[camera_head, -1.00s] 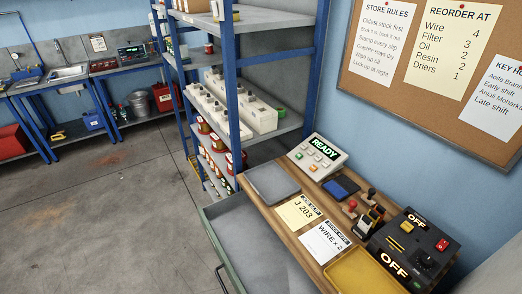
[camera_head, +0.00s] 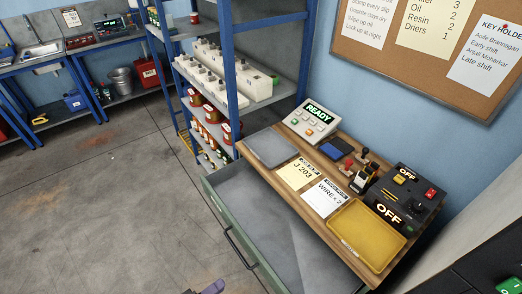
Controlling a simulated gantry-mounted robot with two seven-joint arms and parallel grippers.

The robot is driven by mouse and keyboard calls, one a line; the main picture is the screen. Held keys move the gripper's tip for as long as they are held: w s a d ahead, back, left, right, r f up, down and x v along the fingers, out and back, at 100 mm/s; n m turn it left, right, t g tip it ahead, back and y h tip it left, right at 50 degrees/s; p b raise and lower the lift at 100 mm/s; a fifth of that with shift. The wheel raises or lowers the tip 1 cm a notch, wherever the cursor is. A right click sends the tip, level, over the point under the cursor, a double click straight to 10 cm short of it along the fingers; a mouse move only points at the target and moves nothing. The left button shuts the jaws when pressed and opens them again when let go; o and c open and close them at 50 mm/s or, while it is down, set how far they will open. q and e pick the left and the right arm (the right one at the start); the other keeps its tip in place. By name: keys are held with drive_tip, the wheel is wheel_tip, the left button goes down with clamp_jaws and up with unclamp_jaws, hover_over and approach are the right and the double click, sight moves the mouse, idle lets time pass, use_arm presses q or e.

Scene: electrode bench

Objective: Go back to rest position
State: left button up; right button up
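My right gripper is out of view. The wooden bench top (camera_head: 272,178) carries a READY display box (camera_head: 311,121), a grey plate (camera_head: 270,148), two paper cards, a yellow tray (camera_head: 367,234), stamps and a black switch box reading OFF (camera_head: 404,198).
The green-fronted drawer stands pulled out and looks empty. A blue shelf rack (camera_head: 229,50) with jars and white boxes is behind the bench. A dark unit (camera_head: 480,275) with a green button is at bottom right. The floor (camera_head: 90,210) at left is open.

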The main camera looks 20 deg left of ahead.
use_arm(q)
drive_tip(key=w+d+r+m+g+y, duration=0.25)
drive_tip(key=r+m+y, duration=0.25)
drive_tip(key=r, duration=0.3)
drive_tip(key=s+a+m+g+y, duration=0.3)
drive_tip(key=s+m+g, duration=0.5)
drive_tip(key=s, duration=0.3)
wheel_tip(320, 180, up, 24)
drive_tip(key=p, duration=2.4)
wheel_tip(320, 180, down, 52)
drive_tip(key=b, duration=5.2)
drive_tip(key=shift+d, duration=0.25)
drive_tip(key=shift+w+r, duration=0.1)
drive_tip(key=shift+w, duration=0.05)
